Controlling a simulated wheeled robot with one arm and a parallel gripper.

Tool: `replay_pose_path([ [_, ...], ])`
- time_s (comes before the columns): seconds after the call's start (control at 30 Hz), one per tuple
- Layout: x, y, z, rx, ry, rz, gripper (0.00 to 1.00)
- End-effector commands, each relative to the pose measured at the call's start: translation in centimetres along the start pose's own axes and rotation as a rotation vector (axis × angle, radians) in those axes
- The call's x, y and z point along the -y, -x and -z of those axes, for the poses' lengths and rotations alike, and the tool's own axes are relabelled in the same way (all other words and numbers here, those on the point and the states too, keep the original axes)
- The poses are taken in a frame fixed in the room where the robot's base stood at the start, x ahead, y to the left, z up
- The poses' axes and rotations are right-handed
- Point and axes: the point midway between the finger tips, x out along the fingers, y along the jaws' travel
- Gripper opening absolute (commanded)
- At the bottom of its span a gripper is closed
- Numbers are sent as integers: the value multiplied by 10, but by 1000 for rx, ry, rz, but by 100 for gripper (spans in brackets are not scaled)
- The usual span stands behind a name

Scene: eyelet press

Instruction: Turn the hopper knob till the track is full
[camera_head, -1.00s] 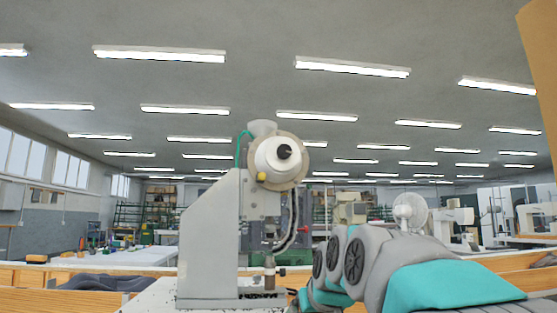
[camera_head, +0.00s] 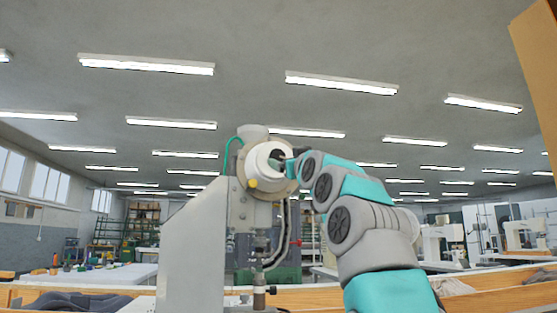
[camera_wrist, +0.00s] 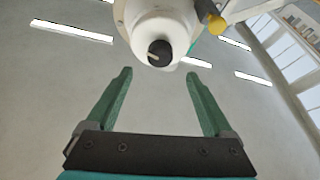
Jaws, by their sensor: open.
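The eyelet press (camera_head: 195,250) stands on a bench, with a round white hopper (camera_head: 262,168) near its top. The black hopper knob (camera_wrist: 159,53) sits at the centre of the hopper's white face and has a pale line on it. My gripper (camera_wrist: 158,73) is open and empty. In the wrist view the knob lies just past the fingertips, about midway between them, and no finger appears to touch it. In the head view my arm's end is beside the hopper and partly covers the knob. A curved track (camera_head: 283,243) runs down below the hopper; its fill cannot be made out.
A yellow knob (camera_wrist: 216,25) sticks out beside the hopper, near the right finger in the wrist view. A green tube (camera_head: 228,152) bends at the hopper's upper left. A wooden ledge (camera_head: 490,291) crosses the front. Other tables and machines are farther back.

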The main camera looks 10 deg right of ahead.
Motion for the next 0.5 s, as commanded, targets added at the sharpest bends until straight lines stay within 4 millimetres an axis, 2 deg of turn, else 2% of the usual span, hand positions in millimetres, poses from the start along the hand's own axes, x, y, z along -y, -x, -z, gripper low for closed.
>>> replay_pose_path([
  [0.17, -1, -16, 2, 4, -1, 0, 86],
  [0.5, -2, -60, 5, 2, -1, -1, 86],
])
